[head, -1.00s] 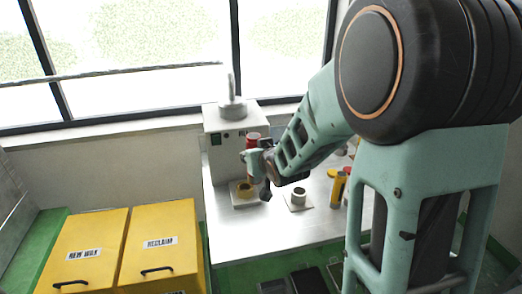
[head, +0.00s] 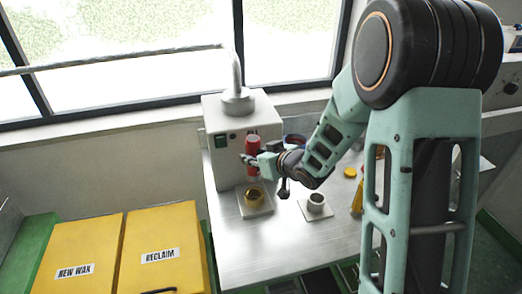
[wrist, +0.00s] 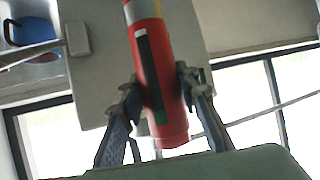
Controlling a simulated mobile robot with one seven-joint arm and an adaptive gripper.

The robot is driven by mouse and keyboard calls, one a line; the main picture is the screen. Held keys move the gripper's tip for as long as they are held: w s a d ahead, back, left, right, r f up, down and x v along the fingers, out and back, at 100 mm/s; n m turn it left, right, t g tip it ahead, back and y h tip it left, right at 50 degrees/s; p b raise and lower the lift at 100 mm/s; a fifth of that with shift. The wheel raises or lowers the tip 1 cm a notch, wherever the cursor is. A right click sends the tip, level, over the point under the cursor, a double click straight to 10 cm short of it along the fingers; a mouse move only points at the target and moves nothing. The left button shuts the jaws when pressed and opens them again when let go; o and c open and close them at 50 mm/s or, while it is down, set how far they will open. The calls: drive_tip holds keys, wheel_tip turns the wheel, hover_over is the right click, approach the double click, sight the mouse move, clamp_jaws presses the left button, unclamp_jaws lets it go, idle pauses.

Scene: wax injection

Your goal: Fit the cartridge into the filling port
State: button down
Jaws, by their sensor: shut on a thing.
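A red cartridge (head: 252,144) is held upright by my gripper (head: 252,161) in front of the white machine. In the wrist view the same cartridge (wrist: 160,75) shows a grey band, a dark stripe and a green mark, with the fingers of my gripper (wrist: 157,90) closed on both its sides. Below the cartridge in the head view, a brass-coloured ring (head: 253,193) stands on a pale square base (head: 262,209). The cartridge is above the ring and apart from it. Whether the two line up in depth I cannot tell. Neither ring is labelled as the filling port.
The white machine (head: 228,120) with a green switch stands behind my gripper. A grey ring (head: 316,201) sits on another pale base to the right, with a yellow disc (head: 350,172) beyond. Yellow bins marked NEW WAX (head: 80,240) and RECLAIM (head: 160,228) stand left of the metal table (head: 285,240).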

sight(254, 181)
idle(0.4)
drive_tip(key=shift+f+b, duration=2.7)
drive_tip(key=shift+f, duration=0.15)
drive_tip(key=shift+f+b, duration=2.3)
drive_tip(key=shift+f, duration=0.05)
drive_tip(key=c, duration=1.4)
unclamp_jaws()
drive_tip(key=shift+s, duration=0.1)
drive_tip(key=v, duration=1.2)
